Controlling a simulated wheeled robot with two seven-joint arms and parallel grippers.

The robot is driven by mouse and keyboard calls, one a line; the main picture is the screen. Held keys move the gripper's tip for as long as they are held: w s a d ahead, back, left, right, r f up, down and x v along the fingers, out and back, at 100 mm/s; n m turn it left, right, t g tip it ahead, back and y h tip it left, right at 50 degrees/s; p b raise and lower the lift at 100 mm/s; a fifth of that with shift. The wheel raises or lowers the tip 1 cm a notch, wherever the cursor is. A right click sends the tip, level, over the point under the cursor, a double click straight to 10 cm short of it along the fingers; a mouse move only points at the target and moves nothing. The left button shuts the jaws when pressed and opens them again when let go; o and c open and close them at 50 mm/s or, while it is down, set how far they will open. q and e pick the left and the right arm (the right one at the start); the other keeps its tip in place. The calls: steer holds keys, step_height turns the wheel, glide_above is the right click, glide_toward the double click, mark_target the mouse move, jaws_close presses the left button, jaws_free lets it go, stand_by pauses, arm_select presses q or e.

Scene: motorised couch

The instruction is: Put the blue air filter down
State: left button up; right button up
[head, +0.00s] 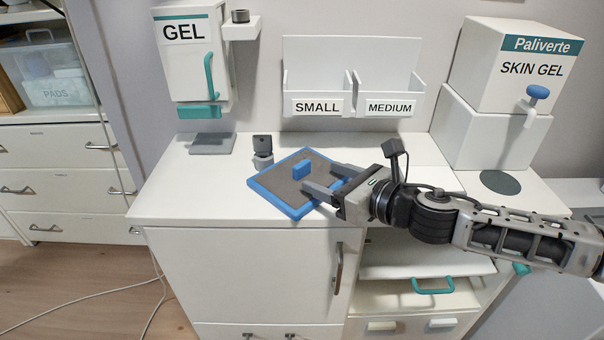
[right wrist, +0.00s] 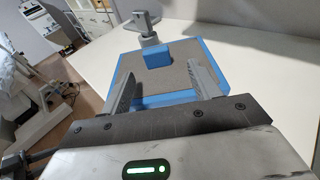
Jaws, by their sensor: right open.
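The blue air filter (head: 283,205) is a flat square with a blue frame, a grey-brown face and a blue block-shaped tab (head: 301,171) on top. It lies on the white counter (head: 190,190), near its front edge. My right gripper (head: 319,186) is open, with its fingers over the filter's right side and apart from the tab. In the right wrist view the filter (right wrist: 133,75) lies ahead, with its tab beyond the open fingertips. Whether the fingers touch the frame I cannot tell. My left gripper is not in view.
A small dark-topped fitting (head: 262,152) stands just behind the filter. A grey pad (head: 212,143) lies under the GEL dispenser (head: 195,60). SMALL and MEDIUM bins (head: 350,85) hang on the wall behind. The Paliverte dispenser (head: 500,75) stands at the right.

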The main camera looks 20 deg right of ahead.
mark_target(305, 168)
steer(key=x, duration=0.4)
steer(key=shift+w+a+r+p, duration=0.15)
steer(key=shift+w+a+p, duration=0.05)
steer(key=shift+a+p, duration=0.15)
steer(key=shift+c, duration=0.3)
steer(key=c, duration=1)
steer(key=shift+c, duration=0.6)
steer(key=shift+r, duration=0.1)
